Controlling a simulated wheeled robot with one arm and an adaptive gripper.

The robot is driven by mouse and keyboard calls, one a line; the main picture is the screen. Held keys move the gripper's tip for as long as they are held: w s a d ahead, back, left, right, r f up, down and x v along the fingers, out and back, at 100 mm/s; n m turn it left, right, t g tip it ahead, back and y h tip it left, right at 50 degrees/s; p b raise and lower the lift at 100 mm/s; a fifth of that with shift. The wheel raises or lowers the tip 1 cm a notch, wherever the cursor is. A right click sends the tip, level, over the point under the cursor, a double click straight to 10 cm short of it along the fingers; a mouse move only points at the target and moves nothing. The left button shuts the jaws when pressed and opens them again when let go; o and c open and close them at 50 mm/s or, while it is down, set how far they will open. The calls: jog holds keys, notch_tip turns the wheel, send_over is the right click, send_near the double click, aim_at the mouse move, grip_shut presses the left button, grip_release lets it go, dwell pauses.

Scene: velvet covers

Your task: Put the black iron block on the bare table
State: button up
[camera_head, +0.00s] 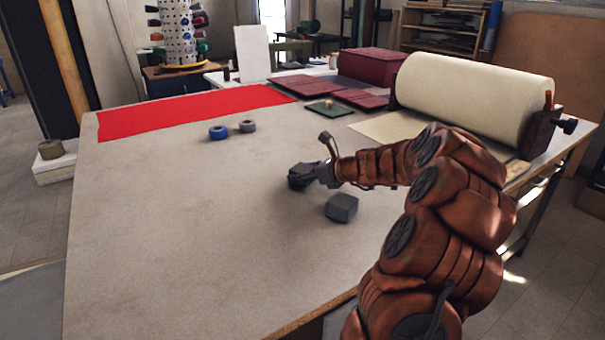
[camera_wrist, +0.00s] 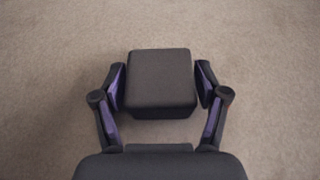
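My gripper (camera_head: 304,178) is low over the middle of the bare grey-beige table (camera_head: 190,230). In the wrist view the black block (camera_wrist: 160,82) sits between the two fingers of my gripper (camera_wrist: 161,88), with a fingertip against each side. In the head view this block is a small dark shape at the end of my gripper, hard to tell apart from the fingers. Whether it touches the table cannot be told. A separate dark grey block (camera_head: 341,207) lies on the table, nearer and to the right of my gripper.
A red cloth (camera_head: 190,109) covers the far left table edge. A blue roll (camera_head: 218,132) and a grey roll (camera_head: 247,126) lie in front of it. Maroon panels (camera_head: 357,97), a green mat (camera_head: 329,111) and a large cream roll (camera_head: 475,92) are at back right. The left table area is clear.

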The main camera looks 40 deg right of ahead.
jog(key=shift+o, duration=0.8)
jog(key=shift+s+r, duration=0.1)
jog(key=v, duration=1.1)
jog(key=shift+s+d+r, duration=0.15)
jog(key=shift+s, duration=0.2)
